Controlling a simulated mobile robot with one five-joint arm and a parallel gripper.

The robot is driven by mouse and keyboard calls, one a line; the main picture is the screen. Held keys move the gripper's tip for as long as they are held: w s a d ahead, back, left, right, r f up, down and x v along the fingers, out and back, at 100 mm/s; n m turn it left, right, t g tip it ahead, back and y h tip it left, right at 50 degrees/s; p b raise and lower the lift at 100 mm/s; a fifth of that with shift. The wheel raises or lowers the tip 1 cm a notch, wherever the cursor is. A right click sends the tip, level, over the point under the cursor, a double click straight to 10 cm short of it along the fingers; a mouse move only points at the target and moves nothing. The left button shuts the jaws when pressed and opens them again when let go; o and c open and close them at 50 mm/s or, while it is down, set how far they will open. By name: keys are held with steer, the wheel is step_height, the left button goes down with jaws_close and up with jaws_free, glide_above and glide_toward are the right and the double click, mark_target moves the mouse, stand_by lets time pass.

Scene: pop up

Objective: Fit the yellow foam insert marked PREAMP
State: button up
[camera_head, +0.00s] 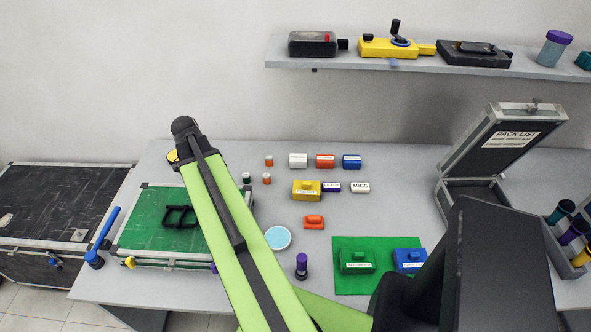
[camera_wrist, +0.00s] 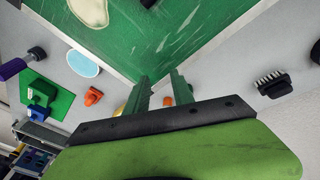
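A yellow block (camera_head: 306,190) with a raised grip and a white label sits on the grey table in the middle of the head view. The label is too small to read. An open hard case (camera_head: 468,192) with a "PACK LIST" sign inside its raised lid stands at the right; my own body partly hides its inside. My gripper (camera_wrist: 160,76) shows in the wrist view with its two green fingers apart and nothing between them. A bit of yellow (camera_wrist: 120,108) shows beside the fingers; I cannot tell what it is. The gripper is hidden in the head view.
Small white, red and blue blocks (camera_head: 352,162) stand behind the yellow block. A green mat (camera_head: 342,285) holds green and blue blocks. A pale blue disc (camera_head: 278,238) lies left of it. A shelf (camera_head: 350,61) hangs above.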

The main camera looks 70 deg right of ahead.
steer(key=s+d+m+g, duration=0.1)
steer(key=s+d+m, duration=0.6)
steer(key=s+d, duration=0.35)
steer(key=m+g+b, duration=0.1)
steer(key=m, duration=0.4)
glide_toward(305, 183)
steer(key=f, duration=0.1)
steer(key=shift+y, duration=0.3)
steer(key=b+x, duration=0.7)
steer(key=x, duration=0.1)
steer(key=shift+s+d+b, duration=0.3)
steer(key=shift+b, duration=0.05)
steer(key=shift+r, duration=0.1)
steer(key=shift+c, duration=0.9)
jaws_close()
step_height(305, 183, up, 4)
steer(key=p, duration=0.4)
